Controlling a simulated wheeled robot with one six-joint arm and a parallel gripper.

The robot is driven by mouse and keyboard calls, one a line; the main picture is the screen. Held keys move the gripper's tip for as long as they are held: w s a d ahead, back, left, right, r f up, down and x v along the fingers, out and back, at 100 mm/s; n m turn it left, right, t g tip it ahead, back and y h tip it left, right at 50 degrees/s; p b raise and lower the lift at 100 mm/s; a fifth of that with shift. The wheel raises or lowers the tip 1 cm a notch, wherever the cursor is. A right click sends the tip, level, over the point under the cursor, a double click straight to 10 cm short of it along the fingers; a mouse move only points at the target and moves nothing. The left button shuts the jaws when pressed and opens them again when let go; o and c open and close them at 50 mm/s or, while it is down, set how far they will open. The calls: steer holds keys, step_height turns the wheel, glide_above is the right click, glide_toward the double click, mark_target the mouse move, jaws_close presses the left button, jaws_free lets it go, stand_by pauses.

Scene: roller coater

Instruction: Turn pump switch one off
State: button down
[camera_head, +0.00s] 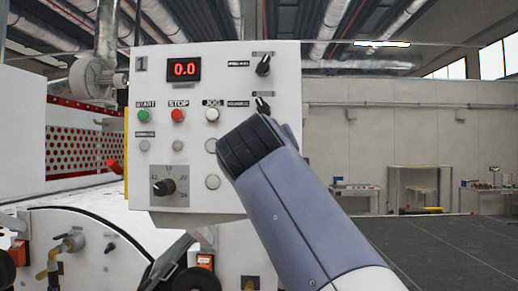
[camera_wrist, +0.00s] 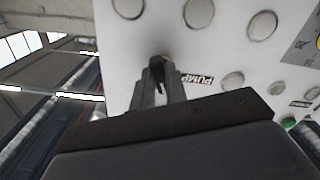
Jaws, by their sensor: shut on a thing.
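A white control panel marked 1 (camera_head: 225,88) fills the middle of the head view. In the wrist view my gripper (camera_wrist: 158,88) is shut on a small black switch (camera_wrist: 156,64) on the panel face. A "PUMP" label (camera_wrist: 198,79) lies beside that switch. The switch's exact turn is hard to tell, as the fingers cover part of it. In the head view my arm hides both gripper and gripped switch.
Two other black switches, an upper one (camera_head: 263,65) and a lower one (camera_head: 262,105), sit at the panel's right. A green START button (camera_head: 144,116), red STOP button (camera_head: 177,115), white JOG button (camera_head: 212,115) and a dial (camera_head: 163,187) are also there.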

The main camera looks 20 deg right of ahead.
steer(key=shift+r+n, duration=0.1)
steer(key=shift+n, duration=0.5)
steer(key=c, duration=1.4)
jaws_free()
steer(key=shift+c, duration=0.2)
steer(key=shift+s, duration=0.1)
steer(key=b+v, duration=0.3)
steer(key=v, duration=0.7)
steer(key=shift+s+a+b, duration=0.15)
steer(key=shift+s+b, duration=0.15)
steer(key=shift+w, duration=0.1)
steer(key=p+x, duration=0.3)
steer(key=x, duration=0.7)
steer(key=shift+w+p, duration=0.3)
steer(key=shift+p, duration=0.1)
